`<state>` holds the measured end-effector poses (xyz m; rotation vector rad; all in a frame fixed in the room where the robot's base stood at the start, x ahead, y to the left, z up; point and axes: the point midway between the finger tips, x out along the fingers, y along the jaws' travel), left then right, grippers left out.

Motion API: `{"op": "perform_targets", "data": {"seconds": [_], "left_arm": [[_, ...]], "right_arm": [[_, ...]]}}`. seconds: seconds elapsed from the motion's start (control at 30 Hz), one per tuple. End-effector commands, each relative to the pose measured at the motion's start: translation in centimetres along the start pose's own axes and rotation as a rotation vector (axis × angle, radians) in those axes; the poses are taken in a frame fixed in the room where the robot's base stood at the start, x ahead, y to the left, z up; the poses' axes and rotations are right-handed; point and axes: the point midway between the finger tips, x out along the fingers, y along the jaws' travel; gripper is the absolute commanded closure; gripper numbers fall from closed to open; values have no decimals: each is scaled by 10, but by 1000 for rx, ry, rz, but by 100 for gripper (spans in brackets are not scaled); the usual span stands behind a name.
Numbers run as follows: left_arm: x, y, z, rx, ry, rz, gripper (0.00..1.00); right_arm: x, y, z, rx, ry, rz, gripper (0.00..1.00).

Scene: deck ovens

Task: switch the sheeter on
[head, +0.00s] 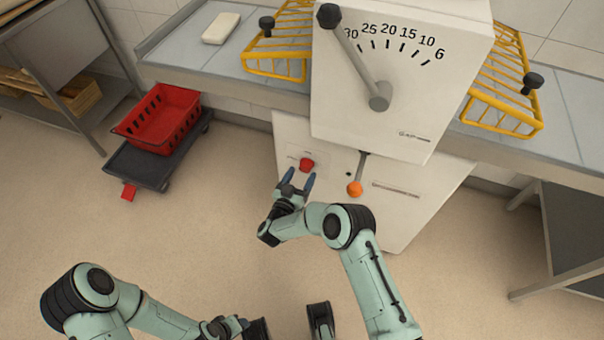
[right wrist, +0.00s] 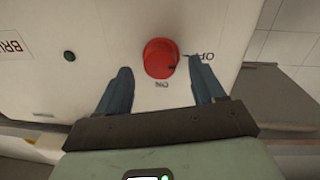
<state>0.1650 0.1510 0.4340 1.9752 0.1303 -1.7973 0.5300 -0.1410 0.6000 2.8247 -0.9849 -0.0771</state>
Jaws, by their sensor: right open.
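The sheeter (head: 340,95) is a white machine with a numbered dial and a lever on its upper housing. Its red rotary switch (head: 307,165) sits on the lower front panel. In the right wrist view the red switch (right wrist: 160,58) lies between and just beyond the fingertips, with the label ON below it and OFF at its right. A small dark mark on the knob is on the side toward OFF. My right gripper (head: 298,181) is open, its blue fingers pointing at the switch, with nothing between them. My left gripper's jaws cannot be made out at the bottom edge.
An orange-knobbed lever (head: 355,188) sticks out right of the switch. Yellow wire guards (head: 505,95) flank the housing over the side tables. A red crate (head: 160,118) stands on a dark dolly (head: 137,165) at left. The floor in front is clear.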

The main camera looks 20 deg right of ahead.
Motion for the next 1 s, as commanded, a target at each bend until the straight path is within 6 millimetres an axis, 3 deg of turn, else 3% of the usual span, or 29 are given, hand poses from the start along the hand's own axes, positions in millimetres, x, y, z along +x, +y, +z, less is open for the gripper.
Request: {"op": "perform_targets", "data": {"seconds": [0.2,0.47,0.5,0.67,1.0], "left_arm": [[4,-2,-7,-2,20,-1,53],[4,-2,-7,-2,21,-1,53],[4,-2,-7,-2,21,-1,53],[4,-2,-7,-2,20,-1,53],[4,-2,-7,-1,20,-1,53]], "right_arm": [[17,0,0,0,0,1,32],[18,0,0,0,0,-1,32],[18,0,0,0,0,-1,35],[18,0,0,0,0,-1,87],[18,0,0,32,-3,-1,88]]}}
